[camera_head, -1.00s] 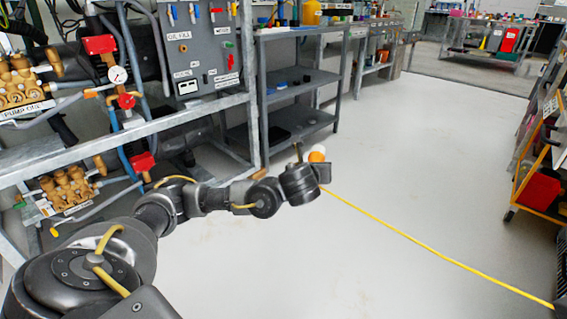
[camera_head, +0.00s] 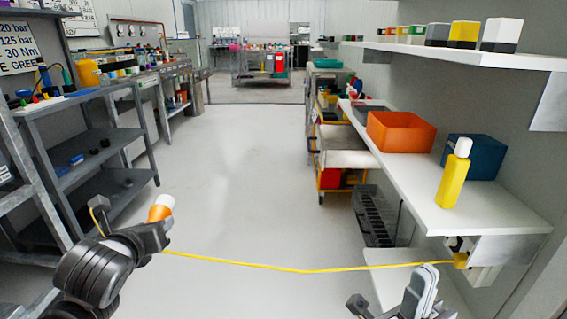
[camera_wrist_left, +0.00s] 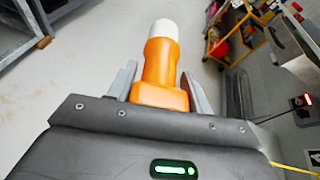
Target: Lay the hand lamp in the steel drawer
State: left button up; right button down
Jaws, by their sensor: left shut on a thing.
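The hand lamp has an orange body and a white, rounded head (camera_head: 160,208). My left gripper (camera_head: 158,225) is shut on its orange body and holds it above the floor at the lower left. In the left wrist view the lamp (camera_wrist_left: 160,65) stands out between the two grey fingers, white end away from me. A yellow cord (camera_head: 300,270) runs from beside my left gripper to a yellow plug (camera_head: 461,261) under the right-hand shelf. My right gripper (camera_head: 390,303) is partly in view at the bottom edge; its opening is unclear. I cannot make out the steel drawer.
A white bench (camera_head: 500,219) on the right carries an orange bin (camera_head: 400,132), a dark blue bin (camera_head: 487,160) and a yellow bottle (camera_head: 454,178). A shelf (camera_head: 440,54) hangs above. A grey rack (camera_head: 95,145) stands left. The middle floor is clear; the cord crosses its near part.

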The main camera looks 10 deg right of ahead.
aim_at(342, 145)
jog(key=u, duration=1.3)
jog(key=i, duration=0.85)
jog(key=z, duration=2.65)
